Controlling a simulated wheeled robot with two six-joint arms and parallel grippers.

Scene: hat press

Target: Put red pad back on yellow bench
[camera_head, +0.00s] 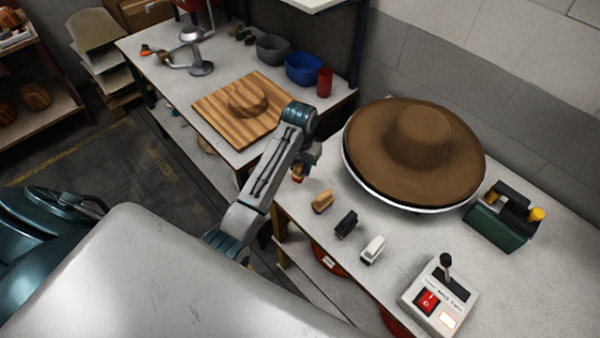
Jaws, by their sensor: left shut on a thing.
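My left gripper (304,164) is over the near left edge of the bench with yellow legs (312,176). It is shut on a small tan-and-red piece, the red pad (297,179), mostly hidden by the fingers. I cannot tell whether the pad touches the bench. On the bench, a tan pad (322,201), a black pad (346,223) and a white pad (373,249) stand in a row running down and right from the gripper. My right gripper is not in view.
A wide brown hat (420,145) on a round white base fills the bench's back. A green box (503,216) and a switch panel with lever (439,297) stand to the right. Another table holds a striped wooden board (228,119), a blue bowl (303,69) and a red cup (324,83).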

